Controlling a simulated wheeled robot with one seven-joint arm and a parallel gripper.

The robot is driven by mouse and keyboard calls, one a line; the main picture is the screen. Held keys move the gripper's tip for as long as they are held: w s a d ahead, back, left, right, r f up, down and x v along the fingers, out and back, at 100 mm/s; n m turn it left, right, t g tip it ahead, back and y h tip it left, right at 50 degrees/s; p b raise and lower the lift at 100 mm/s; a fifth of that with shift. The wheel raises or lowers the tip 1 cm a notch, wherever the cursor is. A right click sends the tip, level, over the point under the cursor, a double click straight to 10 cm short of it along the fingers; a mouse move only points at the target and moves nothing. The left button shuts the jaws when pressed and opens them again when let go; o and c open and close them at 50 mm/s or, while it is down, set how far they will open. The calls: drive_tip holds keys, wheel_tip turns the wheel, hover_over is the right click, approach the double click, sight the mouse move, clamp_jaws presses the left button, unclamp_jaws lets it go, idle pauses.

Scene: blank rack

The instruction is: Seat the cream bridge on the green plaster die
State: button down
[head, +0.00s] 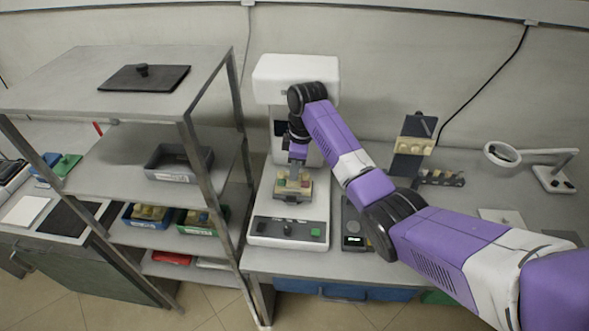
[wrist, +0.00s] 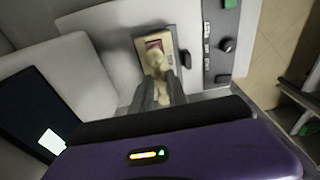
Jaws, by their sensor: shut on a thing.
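My gripper (head: 298,166) points down over a tan block (head: 292,193) on the white machine. In the wrist view its fingers (wrist: 160,92) are shut on a small cream piece, which looks like the cream bridge (wrist: 162,91). The fingers hide much of it. The wrist view shows a dark pink piece (wrist: 153,45) on the block; the green one is hidden there. I cannot tell whether the bridge touches the die.
The white machine (head: 287,241) has a dark control panel in front and a tall head behind the block. A metal rack (head: 190,120) with trays stands close at left. A small dark device (head: 353,225) is at right. A magnifier lamp (head: 501,155) stands further right.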

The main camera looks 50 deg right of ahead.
drive_tip(key=shift+f+b, duration=0.6)
drive_tip(key=shift+f, duration=0.6)
drive_tip(key=c, duration=1.2)
unclamp_jaws()
drive_tip(key=shift+r, duration=0.15)
drive_tip(key=r, duration=0.2)
drive_tip(key=r+b, duration=0.1)
drive_tip(key=r, duration=0.4)
drive_tip(key=shift+s+d+r, duration=0.25)
drive_tip(key=shift+s+r, duration=0.05)
drive_tip(key=shift+s, duration=0.1)
